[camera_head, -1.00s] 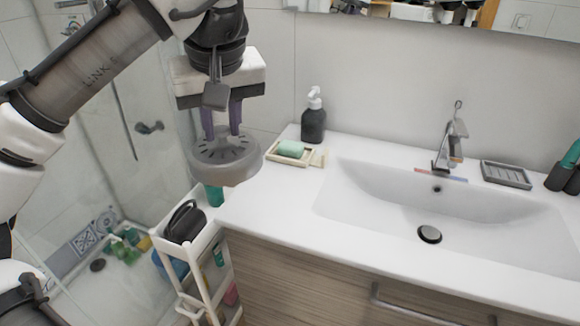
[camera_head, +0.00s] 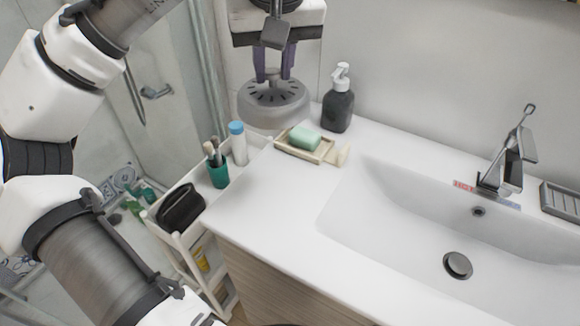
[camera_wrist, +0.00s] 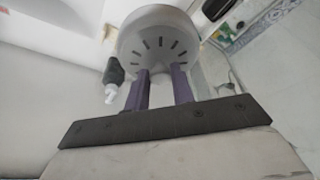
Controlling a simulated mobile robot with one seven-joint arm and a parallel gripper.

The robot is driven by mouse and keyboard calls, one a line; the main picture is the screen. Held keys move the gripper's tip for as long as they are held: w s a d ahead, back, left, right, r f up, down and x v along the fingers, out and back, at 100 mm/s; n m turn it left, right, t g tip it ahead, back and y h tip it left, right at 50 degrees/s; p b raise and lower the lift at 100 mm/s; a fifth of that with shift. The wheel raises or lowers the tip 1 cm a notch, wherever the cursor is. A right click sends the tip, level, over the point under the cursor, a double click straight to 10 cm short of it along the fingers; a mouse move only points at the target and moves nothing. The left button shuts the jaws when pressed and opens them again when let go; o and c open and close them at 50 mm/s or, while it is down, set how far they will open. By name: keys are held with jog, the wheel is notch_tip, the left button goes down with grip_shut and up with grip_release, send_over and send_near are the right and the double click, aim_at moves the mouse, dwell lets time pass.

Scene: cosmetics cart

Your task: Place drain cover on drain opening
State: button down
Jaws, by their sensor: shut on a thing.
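The drain cover (camera_head: 274,106) is a round grey disc with dark slots. My gripper (camera_head: 273,76) is shut on its raised middle with purple fingers and holds it in the air, near the left back end of the counter. In the wrist view the cover (camera_wrist: 158,42) sits at the fingertips (camera_wrist: 162,78), slotted face toward the camera. A drain opening with a dark round stopper (camera_head: 457,265) shows in the sink basin.
A soap dish (camera_head: 290,150) with green soap (camera_head: 305,139) and a dark soap bottle (camera_head: 338,103) stand near the cover. A white cart (camera_head: 187,235) holds a black case (camera_head: 181,207), a green cup (camera_head: 217,173) and a bottle (camera_head: 238,146). Shower glass stands at left.

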notch_tip(320, 180, down, 20)
jog(key=shift+s+r+p, duration=0.1)
jog(key=shift+r+p, duration=0.1)
jog(key=shift+p, duration=0.3)
jog(key=shift+f, duration=0.1)
jog(key=shift+f, duration=0.15)
jog(key=c, duration=1.2)
grip_release()
jog(key=shift+r, duration=0.55)
jog(key=v, duration=1.1)
jog(key=shift+s+a+r+b, duration=0.1)
jog(key=shift+r+b, duration=0.1)
jog(key=shift+b, duration=0.1)
